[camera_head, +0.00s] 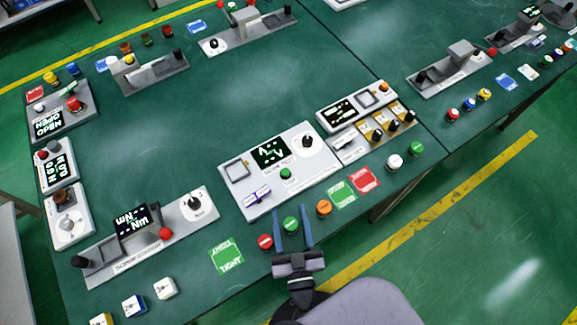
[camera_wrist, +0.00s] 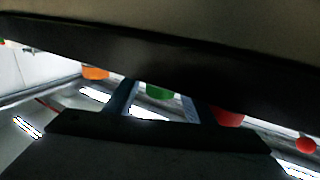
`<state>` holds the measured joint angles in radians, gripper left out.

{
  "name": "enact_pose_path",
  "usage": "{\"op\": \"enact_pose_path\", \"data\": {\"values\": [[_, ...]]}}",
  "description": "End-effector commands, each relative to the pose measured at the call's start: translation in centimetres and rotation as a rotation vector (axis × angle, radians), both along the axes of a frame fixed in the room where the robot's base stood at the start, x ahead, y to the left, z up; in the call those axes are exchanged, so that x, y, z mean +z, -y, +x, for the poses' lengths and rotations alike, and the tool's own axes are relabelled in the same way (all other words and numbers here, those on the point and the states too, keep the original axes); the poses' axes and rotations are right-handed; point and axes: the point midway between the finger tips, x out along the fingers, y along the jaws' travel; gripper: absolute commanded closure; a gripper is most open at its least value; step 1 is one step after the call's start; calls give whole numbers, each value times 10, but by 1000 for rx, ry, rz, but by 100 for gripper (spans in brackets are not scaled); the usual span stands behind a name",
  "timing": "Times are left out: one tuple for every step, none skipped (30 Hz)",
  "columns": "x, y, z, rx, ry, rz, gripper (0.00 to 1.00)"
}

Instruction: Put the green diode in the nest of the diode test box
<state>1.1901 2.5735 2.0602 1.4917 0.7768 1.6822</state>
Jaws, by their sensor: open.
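A green round-topped piece (camera_head: 291,225), which I take for the green diode, stands at the near edge of the dark green table. It is between a red piece (camera_head: 265,241) and an orange piece (camera_head: 323,208). My gripper (camera_head: 292,215) is open, with one blue finger on each side of the green piece, apparently not closed on it. In the wrist view the green piece (camera_wrist: 159,91) also shows between the fingers (camera_wrist: 157,103). The grey box with a lit screen (camera_head: 322,165) lies just behind. I cannot tell for certain that it is the diode test box; its square recess (camera_head: 237,170) looks empty.
A smaller box with a screen and square pad (camera_head: 341,109) adjoins at the right. Green (camera_head: 226,257) and red (camera_head: 363,179) label cards lie along the near edge. A long grey station (camera_head: 150,240) stands at the left.

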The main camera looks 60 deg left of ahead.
Motion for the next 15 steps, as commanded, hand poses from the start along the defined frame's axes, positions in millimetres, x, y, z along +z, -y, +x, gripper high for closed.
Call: {"op": "enact_pose_path", "data": {"values": [[-2, 5, -4, 5, 0, -1, 51], [-2, 8, -5, 5, 1, -1, 51], [-2, 10, -6, 5, 0, 0, 51], [-1, 13, -7, 4, 0, 1, 51], [-1, 15, -8, 5, 0, 1, 51], [-1, 17, -8, 4, 0, 0, 51], [-1, 19, -9, 3, 0, 0, 51], [-1, 20, -10, 3, 0, 0, 51], [0, 21, -10, 3, 0, 1, 51], [0, 22, -10, 2, 0, 1, 51], [0, 23, -10, 1, 0, 1, 51], [0, 24, -10, 1, 0, 1, 51], [0, 24, -10, 1, 0, 1, 49], [0, 24, -10, 0, 0, 1, 47], [0, 24, -10, 0, 0, 1, 47]]}}
